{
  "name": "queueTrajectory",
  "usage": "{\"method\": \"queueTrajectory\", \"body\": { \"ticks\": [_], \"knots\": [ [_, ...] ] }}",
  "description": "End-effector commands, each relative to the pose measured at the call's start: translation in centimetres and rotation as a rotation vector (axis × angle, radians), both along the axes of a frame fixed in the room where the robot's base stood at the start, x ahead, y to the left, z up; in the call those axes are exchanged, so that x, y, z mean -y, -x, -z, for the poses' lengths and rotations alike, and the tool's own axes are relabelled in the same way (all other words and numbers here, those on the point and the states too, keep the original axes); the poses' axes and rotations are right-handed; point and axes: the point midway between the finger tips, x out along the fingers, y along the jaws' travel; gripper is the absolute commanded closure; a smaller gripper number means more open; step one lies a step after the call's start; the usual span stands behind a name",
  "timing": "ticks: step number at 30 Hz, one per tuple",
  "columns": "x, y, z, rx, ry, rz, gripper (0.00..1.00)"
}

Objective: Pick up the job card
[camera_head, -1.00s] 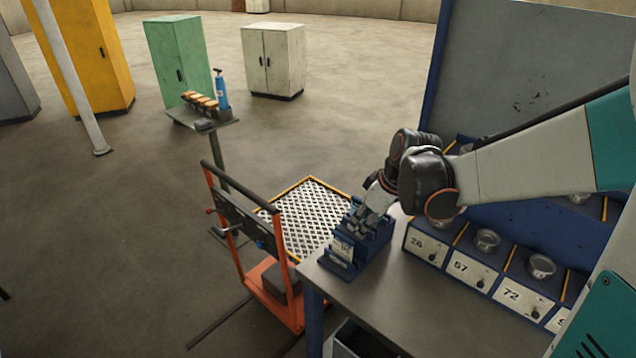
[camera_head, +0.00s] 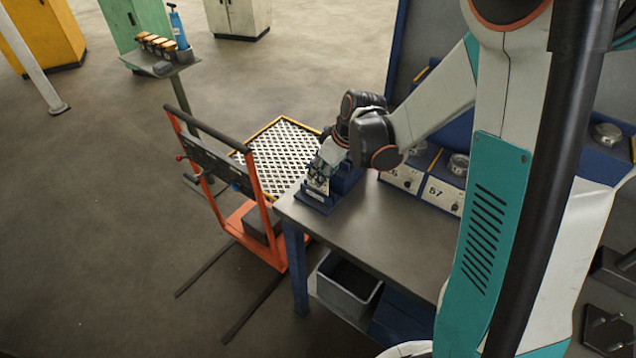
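A small pale card (camera_head: 318,186), which looks like the job card, stands in a blue holder (camera_head: 318,200) at the far left corner of the grey table. My gripper (camera_head: 322,174) is at the holder, pointing down at the card. Its fingertips overlap the card's upper part in the picture. The fingers are small and partly merged with the holder, so I cannot tell whether they touch the card or are closed on it.
The grey table (camera_head: 400,233) is clear in front of the holder. Numbered bins with metal cups (camera_head: 441,193) stand behind it. An orange trolley (camera_head: 240,215) and a yellow-edged grate (camera_head: 283,150) are to the left. A grey crate (camera_head: 347,283) is below the table.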

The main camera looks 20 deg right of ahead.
Motion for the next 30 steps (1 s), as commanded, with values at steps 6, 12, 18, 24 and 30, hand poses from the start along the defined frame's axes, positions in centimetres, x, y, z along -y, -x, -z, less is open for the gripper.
{"method": "queueTrajectory", "body": {
  "ticks": [6,12,18,24,30],
  "knots": [
    [-0.9,-1.1,3.0,0.0,0.0,-0.001,0.68],
    [-0.9,-1.2,3.2,0.0,0.0,0.0,0.68],
    [-0.9,-1.2,3.2,0.0,0.0,0.0,0.99],
    [-0.9,-1.2,3.2,0.0,0.0,0.0,1.0],
    [-0.9,-1.2,3.1,0.0,0.0,0.0,1.0]
  ]
}}
